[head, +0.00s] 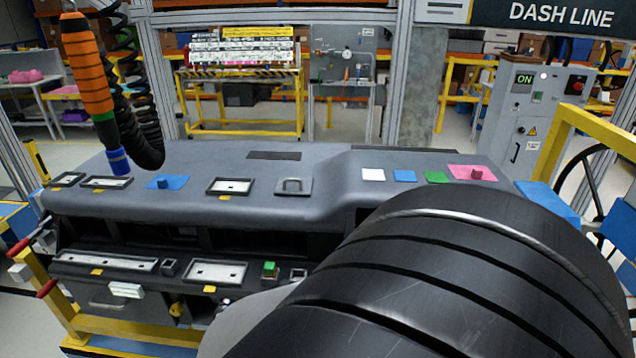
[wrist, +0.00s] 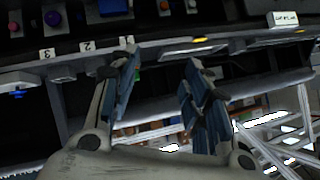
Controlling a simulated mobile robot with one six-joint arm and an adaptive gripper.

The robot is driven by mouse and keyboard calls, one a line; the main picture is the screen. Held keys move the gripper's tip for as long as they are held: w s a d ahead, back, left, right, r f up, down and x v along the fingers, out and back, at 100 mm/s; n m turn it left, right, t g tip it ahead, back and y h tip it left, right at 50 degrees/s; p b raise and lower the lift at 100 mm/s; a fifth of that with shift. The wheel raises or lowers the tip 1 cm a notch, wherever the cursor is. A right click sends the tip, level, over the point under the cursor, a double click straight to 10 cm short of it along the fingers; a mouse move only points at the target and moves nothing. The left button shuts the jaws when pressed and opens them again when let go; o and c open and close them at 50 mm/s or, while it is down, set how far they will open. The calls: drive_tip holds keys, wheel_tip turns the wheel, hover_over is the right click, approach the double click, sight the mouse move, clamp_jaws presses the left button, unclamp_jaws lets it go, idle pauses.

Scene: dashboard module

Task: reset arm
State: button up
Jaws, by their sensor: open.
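My gripper (wrist: 160,62) shows in the wrist view with its two blue-padded fingers spread apart and nothing between them. Beyond and above the fingertips in that view is a dark panel edge with small number labels (wrist: 87,47). I cannot tell the distance to it. In the head view my large dark arm link fills the lower right and hides the right front of the grey dashboard module (head: 230,195). My gripper is not visible in the head view.
An orange hanging tool (head: 88,65) with a coiled black hose hangs over the dashboard's left end. Coloured pads, including a pink one (head: 458,171), lie on the dashboard top. A yellow rail (head: 590,130) and a control cabinet (head: 540,110) stand at right.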

drive_tip(key=s+d+r+n+g+y, duration=0.2)
drive_tip(key=s+d+r+g, duration=0.1)
drive_tip(key=d+r, duration=0.75)
drive_tip(key=s+d+g+h, duration=0.3)
drive_tip(key=s+d+h, duration=0.1)
drive_tip(key=s+d, duration=1)
drive_tip(key=d, duration=0.4)
drive_tip(key=shift+s+d+r+n+h, duration=0.3)
drive_tip(key=shift+s+d+n+h, duration=0.05)
drive_tip(key=shift+d+n+h, duration=0.05)
